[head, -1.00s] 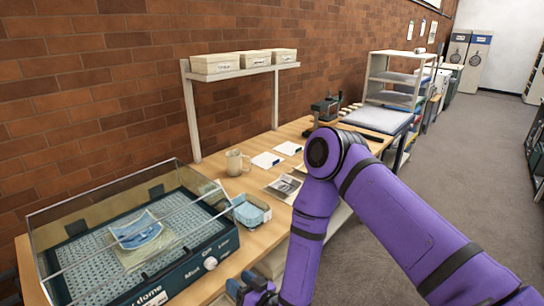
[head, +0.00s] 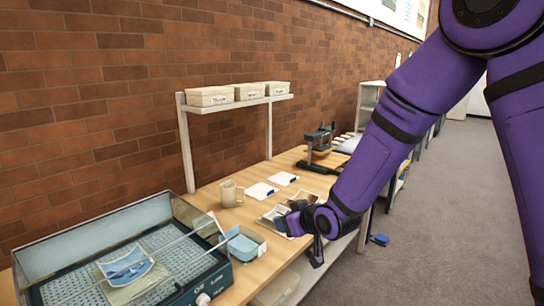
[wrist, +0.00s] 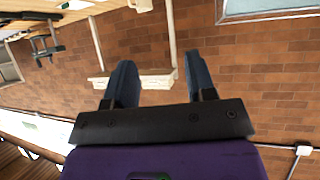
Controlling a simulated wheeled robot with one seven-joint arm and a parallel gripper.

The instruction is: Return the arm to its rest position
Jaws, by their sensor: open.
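My purple arm (head: 415,100) reaches from the upper right of the head view down to the bench's front edge. My gripper (head: 291,219) is at its lower end, in front of the papers on the bench. In the wrist view my gripper (wrist: 160,75) has its two dark fingers spread wide, with nothing held between them. The wall shelf shows beyond the fingers there, apart from them.
A mug (head: 230,194) and papers (head: 262,190) lie behind my gripper. A shelf (head: 240,104) holds boxes. The grey floor (head: 440,215) at right is mostly open.

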